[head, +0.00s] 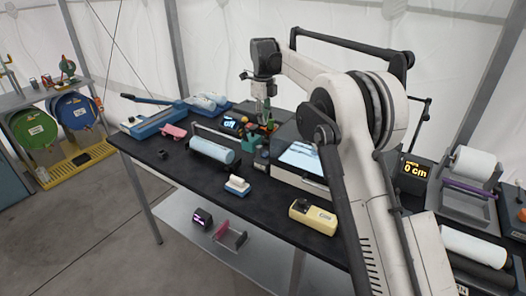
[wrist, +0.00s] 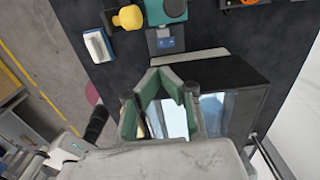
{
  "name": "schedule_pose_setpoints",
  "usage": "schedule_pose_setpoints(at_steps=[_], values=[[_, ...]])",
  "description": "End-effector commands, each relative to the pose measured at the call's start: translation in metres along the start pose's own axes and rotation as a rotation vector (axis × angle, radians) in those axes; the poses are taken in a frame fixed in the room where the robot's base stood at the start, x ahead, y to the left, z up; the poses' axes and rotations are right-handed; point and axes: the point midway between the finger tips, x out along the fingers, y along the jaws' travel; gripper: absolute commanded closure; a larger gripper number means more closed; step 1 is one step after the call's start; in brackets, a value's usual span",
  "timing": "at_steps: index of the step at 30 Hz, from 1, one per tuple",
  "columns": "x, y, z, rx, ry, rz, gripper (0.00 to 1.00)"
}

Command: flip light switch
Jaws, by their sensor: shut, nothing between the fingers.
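No thing in view is clearly a light switch. A small white block with blue sides (head: 237,185) lies on the front part of the dark table. A white block with a blue edge also shows at the upper left of the wrist view (wrist: 97,45), and its face is too small to tell if it is a switch. My gripper (head: 262,112) hangs over the back part of the table, beyond the white block. In the wrist view my gripper (wrist: 166,76) has green-padded fingers, shut and empty, over a device with a bright screen.
The screen device (head: 305,158), a blue roll (head: 213,150) and a yellow box (head: 313,215) stand on the table (head: 180,172). A small lit display (head: 230,123) is near my gripper. Another display and white rolls (head: 473,162) are at right. Bare table shows left of the white block.

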Motion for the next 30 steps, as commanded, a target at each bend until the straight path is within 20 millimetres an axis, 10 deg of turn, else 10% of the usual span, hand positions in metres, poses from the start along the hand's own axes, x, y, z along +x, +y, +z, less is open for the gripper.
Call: schedule_pose_setpoints(at_steps=[11, 30], values=[[0.008, 0.0, 0.0, -0.001, 0.0, 0.0, 1.0], [0.116, 0.0, 0.0, -0.002, -0.001, -0.001, 1.0]])
